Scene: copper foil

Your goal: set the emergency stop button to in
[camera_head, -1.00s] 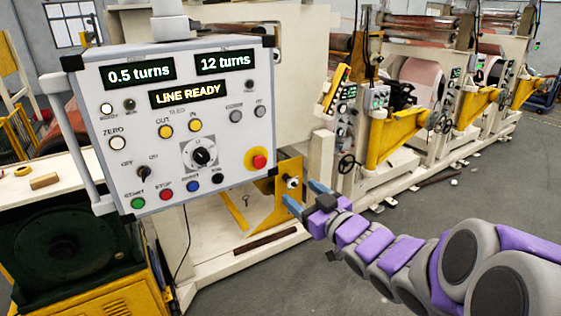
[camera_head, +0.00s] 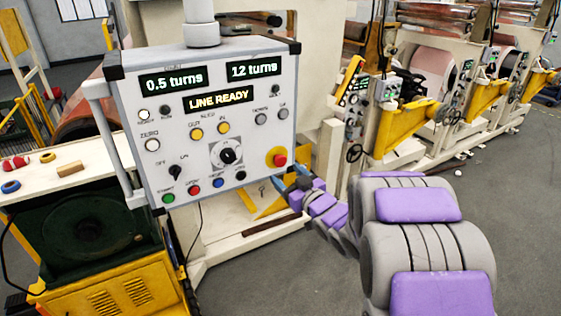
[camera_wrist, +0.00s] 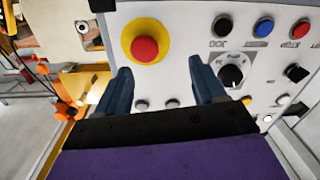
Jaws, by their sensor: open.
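The emergency stop button (camera_head: 280,160) is a red mushroom head on a yellow disc. It sits at the lower right of the grey control panel (camera_head: 213,105). In the wrist view the red button (camera_wrist: 145,49) shows large, just beyond the fingers and at upper left of the gap between them. My gripper (camera_head: 290,183) is just below and right of the button in the head view. In the wrist view my gripper (camera_wrist: 163,82) has its two blue fingers apart with nothing between them. I cannot tell the exact distance from the fingertips to the panel.
The panel has a black rotary dial (camera_head: 228,156) left of the button, and a red stop button (camera_head: 194,190) and a blue button (camera_head: 218,183) low down. A white handle bar (camera_head: 112,140) runs along its left side. Yellow machines (camera_head: 400,130) stand at right above open grey floor.

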